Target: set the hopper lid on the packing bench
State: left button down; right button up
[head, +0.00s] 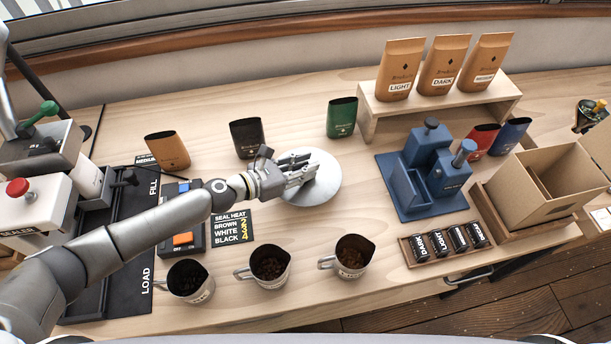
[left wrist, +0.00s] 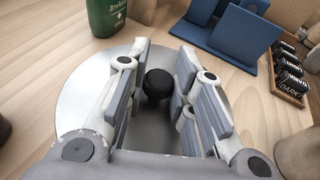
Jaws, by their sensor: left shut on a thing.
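The hopper lid (head: 328,186) is a round, flat grey disc over the middle of the packing bench (head: 305,235). In the left wrist view the lid (left wrist: 80,92) has a round black knob (left wrist: 158,84) at its middle. My left gripper (head: 309,171) reaches over the lid from the left and is shut on the knob. In the left wrist view its fingers (left wrist: 163,68) stand on both sides of the knob. The lid looks level and at or very near the bench top; I cannot tell if it touches. My right gripper is out of view.
Several metal cups (head: 269,268) with beans line the front edge. A green bag (head: 341,117) and a black bag (head: 247,138) stand behind the lid. A blue stand (head: 406,192) is to its right, a seal heat card (head: 232,228) to its left.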

pick_arm(q)
jog(key=shift+w+f, duration=0.2)
jog(key=shift+f, duration=0.1)
jog(key=shift+w+d+f, duration=0.1)
jog(key=shift+w+f, duration=0.05)
jog(key=shift+f, duration=0.05)
notch_tip(320, 180, down, 2)
jog(key=shift+w+d+f+b, duration=0.1)
jog(key=shift+f+b, duration=0.15)
jog(key=shift+b, duration=0.25)
jog(key=shift+f, duration=0.45)
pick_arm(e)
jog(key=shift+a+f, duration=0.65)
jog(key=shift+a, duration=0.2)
pick_arm(q)
jog(key=c, duration=1.7)
grip_release()
jog(key=shift+f, duration=0.1)
jog(key=o, duration=0.5)
jog(key=shift+c, duration=0.2)
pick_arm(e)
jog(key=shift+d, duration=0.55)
